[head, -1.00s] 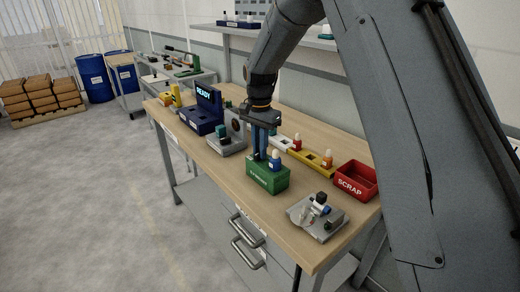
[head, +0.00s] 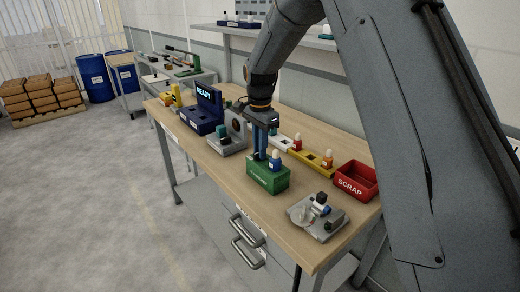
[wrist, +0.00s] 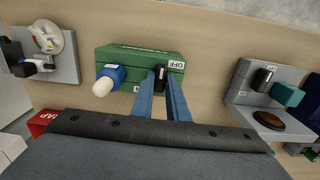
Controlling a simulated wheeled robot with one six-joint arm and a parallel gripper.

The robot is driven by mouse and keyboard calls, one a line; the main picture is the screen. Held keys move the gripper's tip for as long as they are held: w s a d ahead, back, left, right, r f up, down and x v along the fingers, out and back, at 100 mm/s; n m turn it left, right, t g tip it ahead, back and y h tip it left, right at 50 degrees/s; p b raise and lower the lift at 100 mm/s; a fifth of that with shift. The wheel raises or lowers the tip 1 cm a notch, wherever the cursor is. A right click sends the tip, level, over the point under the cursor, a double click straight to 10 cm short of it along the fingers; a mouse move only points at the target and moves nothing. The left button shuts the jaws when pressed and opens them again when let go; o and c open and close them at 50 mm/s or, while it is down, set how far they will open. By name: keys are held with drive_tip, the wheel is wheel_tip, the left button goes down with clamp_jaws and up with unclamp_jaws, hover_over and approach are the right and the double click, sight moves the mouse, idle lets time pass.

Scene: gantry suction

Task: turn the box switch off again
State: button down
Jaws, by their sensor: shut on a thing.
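The green box (head: 268,181) stands on the wooden bench, with a blue bottle with a cream top (head: 276,161) at it; the bottle also shows in the wrist view (wrist: 108,78). In the wrist view, the green box (wrist: 125,56) carries a black switch lever (wrist: 160,76) with an OFF label (wrist: 176,65) beside it and another small label, partly hidden, on the other side. My gripper (head: 262,157) reaches down to the box, its blue fingers (wrist: 161,82) shut around the lever. The fingers partly cover the lever, so its exact tilt is hard to tell.
A red SCRAP bin (head: 356,181) and a grey fixture plate (head: 317,218) stand to the right. A grey device with a teal part (head: 226,139) and a blue READY unit (head: 203,113) stand left. A yellow tray (head: 318,161) lies behind. The front left bench strip is clear.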

drive_tip(key=c, duration=1.7)
unclamp_jaws()
drive_tip(key=shift+r+b, duration=1.2)
drive_tip(key=shift+r, duration=2.75)
drive_tip(key=shift+s, duration=0.1)
